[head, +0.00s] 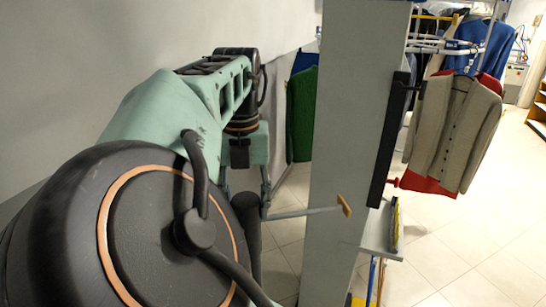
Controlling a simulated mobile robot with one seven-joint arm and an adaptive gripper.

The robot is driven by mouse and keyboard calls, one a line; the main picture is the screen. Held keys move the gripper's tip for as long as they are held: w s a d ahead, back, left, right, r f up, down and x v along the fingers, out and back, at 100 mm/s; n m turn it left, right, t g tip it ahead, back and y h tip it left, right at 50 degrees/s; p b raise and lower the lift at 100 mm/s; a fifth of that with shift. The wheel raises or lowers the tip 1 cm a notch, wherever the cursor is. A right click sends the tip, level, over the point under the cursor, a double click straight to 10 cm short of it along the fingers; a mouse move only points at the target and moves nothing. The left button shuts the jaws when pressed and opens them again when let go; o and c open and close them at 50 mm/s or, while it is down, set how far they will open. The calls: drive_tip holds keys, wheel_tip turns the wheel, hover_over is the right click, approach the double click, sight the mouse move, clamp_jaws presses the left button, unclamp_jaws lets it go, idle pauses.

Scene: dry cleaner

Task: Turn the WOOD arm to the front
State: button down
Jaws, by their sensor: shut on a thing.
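A thin grey rod with a wood-coloured block at its right end, which looks like the WOOD arm (308,211), is in the middle of the head view. It sticks out nearly level to the right, and its block shows before the grey pillar. My gripper (262,203) hangs from the green wrist block at the rod's left end. It is shut on the rod there, but the grip is partly hidden behind my large dark joint. I cannot read any label on the rod, and its mount is hidden.
The tall grey pillar (345,110) stands right of my gripper, with a black panel (390,140) on its right side. A small shelf (378,235) juts out below. Clothes, including a beige cardigan (450,130), hang on racks behind. Tiled floor (490,250) is open at right.

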drive_tip(key=shift+m, duration=1.4)
drive_tip(key=shift+a+m, duration=0.1)
drive_tip(key=shift+m, duration=0.3)
drive_tip(key=shift+s, duration=0.1)
